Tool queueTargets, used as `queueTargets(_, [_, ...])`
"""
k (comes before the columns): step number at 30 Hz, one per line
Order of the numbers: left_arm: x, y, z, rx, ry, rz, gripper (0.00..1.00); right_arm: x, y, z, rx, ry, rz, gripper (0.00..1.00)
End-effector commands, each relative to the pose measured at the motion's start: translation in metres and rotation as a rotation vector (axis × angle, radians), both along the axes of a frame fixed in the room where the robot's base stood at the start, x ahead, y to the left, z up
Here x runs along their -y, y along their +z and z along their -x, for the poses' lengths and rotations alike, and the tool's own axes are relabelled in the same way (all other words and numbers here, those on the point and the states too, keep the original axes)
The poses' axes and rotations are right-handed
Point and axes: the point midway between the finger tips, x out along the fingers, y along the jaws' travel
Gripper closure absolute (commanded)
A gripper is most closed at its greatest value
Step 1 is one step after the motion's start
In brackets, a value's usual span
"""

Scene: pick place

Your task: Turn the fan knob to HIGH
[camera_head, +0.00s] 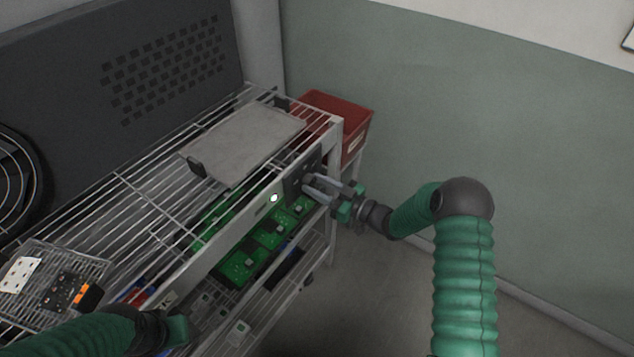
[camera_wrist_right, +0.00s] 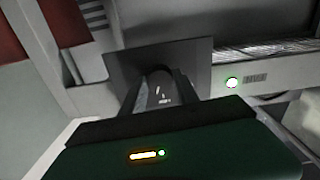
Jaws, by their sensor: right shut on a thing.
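A dark control panel (camera_head: 297,180) is fixed to the front rail of the wire rack, near its right end. My right gripper (camera_head: 311,188) reaches it from the right. In the right wrist view the same panel (camera_wrist_right: 193,63) lies straight ahead, and the fingers close on the dark round fan knob (camera_wrist_right: 161,86) at its middle. The knob's pointer and the HIGH mark cannot be read. A lit white-green indicator (camera_head: 274,198) sits on the rail left of the panel. My left arm shows at the lower left; its fingertips are not clearly seen.
The wire rack (camera_head: 150,210) carries a flat grey tray (camera_head: 245,143). Green circuit boards (camera_head: 243,262) lie on the shelf below. A red bin (camera_head: 340,112) stands behind the rack's right end. A round fan guard (camera_head: 15,170) is at far left. Floor right of the rack is clear.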

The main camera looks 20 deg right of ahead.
Motion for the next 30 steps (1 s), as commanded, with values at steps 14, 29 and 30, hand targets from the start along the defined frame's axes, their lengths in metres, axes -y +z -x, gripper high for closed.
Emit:
queueTargets(14, [0.0, 0.018, 0.0, 0.0, 0.0, 0.0, 1.0, 0.001, -0.002, 0.001, -0.261, -0.002, -0.323, 1.0])
queueTargets(29, [0.0, 0.023, 0.0, 0.0, 0.0, 0.0, 1.0, 0.002, -0.002, 0.0, -0.376, -0.004, -0.474, 1.0])
queueTargets(30, [0.0, 0.023, 0.0, 0.0, 0.0, 0.0, 1.0, 0.002, -0.002, 0.0, -0.378, -0.004, -0.476, 1.0])
